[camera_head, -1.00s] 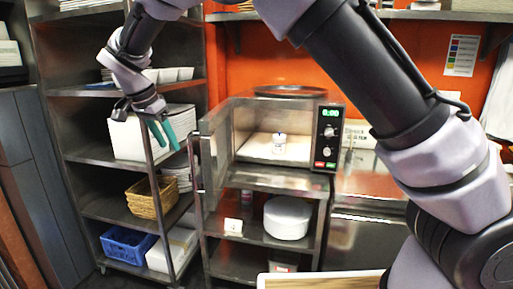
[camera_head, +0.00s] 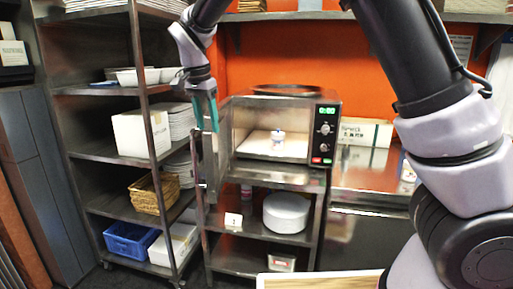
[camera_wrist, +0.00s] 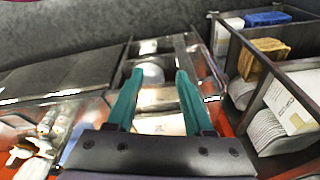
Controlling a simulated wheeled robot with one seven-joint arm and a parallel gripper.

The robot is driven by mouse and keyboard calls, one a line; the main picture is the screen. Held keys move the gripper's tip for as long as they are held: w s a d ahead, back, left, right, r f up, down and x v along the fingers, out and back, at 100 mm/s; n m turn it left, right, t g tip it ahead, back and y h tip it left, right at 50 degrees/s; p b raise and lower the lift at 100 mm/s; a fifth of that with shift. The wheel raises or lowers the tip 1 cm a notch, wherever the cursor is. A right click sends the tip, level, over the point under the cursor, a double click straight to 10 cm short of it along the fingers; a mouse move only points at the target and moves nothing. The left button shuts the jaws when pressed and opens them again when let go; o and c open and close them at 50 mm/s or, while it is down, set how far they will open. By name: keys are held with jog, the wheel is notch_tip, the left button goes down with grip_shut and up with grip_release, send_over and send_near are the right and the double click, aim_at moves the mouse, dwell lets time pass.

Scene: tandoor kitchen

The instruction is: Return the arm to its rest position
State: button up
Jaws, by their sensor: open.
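My gripper (camera_head: 206,110) hangs in front of the steel shelf rack, at the left of the microwave, with its teal fingers pointing down. In the wrist view my gripper (camera_wrist: 159,88) shows its two teal fingers spread apart with nothing between them. My arm arches across the top of the head view from the right side. The microwave (camera_head: 328,125) has its door (camera_head: 209,150) swung open toward the left, close to my gripper; I cannot tell whether they touch. A small white container with a dark band (camera_head: 277,139) stands inside the microwave.
The steel rack (camera_head: 145,100) at left holds a white box (camera_head: 130,135), a wicker basket (camera_head: 150,195) and a blue crate (camera_head: 127,240). A white round container (camera_head: 286,214) sits below the microwave. A steel counter (camera_head: 365,185) lies to the right.

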jog(key=s+d+r+y, duration=0.15)
jog(key=d+r, duration=0.35)
jog(key=d, duration=0.7)
jog(key=d+r+y, duration=0.2)
jog(key=d+r, duration=0.2)
jog(key=d, duration=0.8)
jog(key=s+d+n+t, duration=0.1)
jog(key=s+d+t, duration=0.4)
jog(key=s+d, duration=0.9)
jog(key=shift+s+d+r+n+h, duration=0.3)
jog(key=shift+s+r+n+h, duration=0.05)
jog(key=shift+s+r+n, duration=0.1)
